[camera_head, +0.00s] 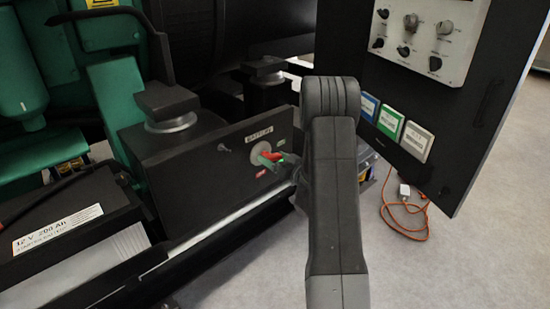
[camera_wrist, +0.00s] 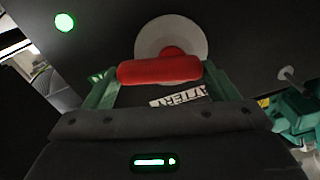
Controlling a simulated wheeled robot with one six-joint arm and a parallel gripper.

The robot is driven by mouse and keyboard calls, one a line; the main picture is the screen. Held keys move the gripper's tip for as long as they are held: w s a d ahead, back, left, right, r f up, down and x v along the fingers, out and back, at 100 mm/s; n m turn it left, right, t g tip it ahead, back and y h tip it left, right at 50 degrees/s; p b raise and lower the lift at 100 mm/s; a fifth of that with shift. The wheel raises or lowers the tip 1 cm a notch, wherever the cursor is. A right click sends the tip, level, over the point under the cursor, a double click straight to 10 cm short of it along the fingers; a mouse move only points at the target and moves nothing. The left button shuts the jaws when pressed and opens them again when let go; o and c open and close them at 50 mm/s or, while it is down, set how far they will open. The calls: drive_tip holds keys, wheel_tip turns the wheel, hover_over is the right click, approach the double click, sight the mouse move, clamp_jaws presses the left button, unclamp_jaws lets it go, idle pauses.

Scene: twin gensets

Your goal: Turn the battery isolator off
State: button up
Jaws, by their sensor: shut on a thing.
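The battery isolator has a red handle (camera_wrist: 160,70) on a round pale disc (camera_wrist: 183,36), mounted on a dark panel. In the head view the red handle (camera_head: 272,157) sits at the middle of that panel, below a label reading "BATTERY". My gripper (camera_wrist: 160,84) has its green fingers on both ends of the red handle, shut on it. In the head view my gripper (camera_head: 275,160) reaches the handle from the right, and my arm partly hides the area behind it. A green tag (camera_head: 281,145) and a red tag (camera_head: 261,173) sit beside the disc.
A black battery (camera_head: 100,235) marked 12 V lies at the lower left. A dark control panel (camera_head: 425,95) with knobs stands at the right. An orange cable (camera_head: 405,228) lies on the pale floor. Green engine parts (camera_head: 110,95) stand at the left.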

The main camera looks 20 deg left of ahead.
drive_tip(key=m, duration=0.3)
drive_tip(key=shift+f+m+p, duration=0.25)
drive_tip(key=shift+m+p, duration=0.15)
drive_tip(key=m, duration=0.1)
drive_tip(key=m+p, duration=0.1)
drive_tip(key=m, duration=0.1)
drive_tip(key=shift+s+f+m, duration=0.15)
drive_tip(key=shift+f+m, duration=0.05)
drive_tip(key=shift+m, duration=0.1)
drive_tip(key=shift+s+a+f+m+p, duration=0.15)
drive_tip(key=shift+m+p, duration=0.4)
drive_tip(key=shift+m, duration=1.2)
drive_tip(key=shift+s+f+m+p, duration=0.2)
drive_tip(key=shift+m+p, duration=0.35)
drive_tip(key=shift+m, duration=1.2)
drive_tip(key=o, duration=0.9)
drive_tip(key=shift+o, duration=0.2)
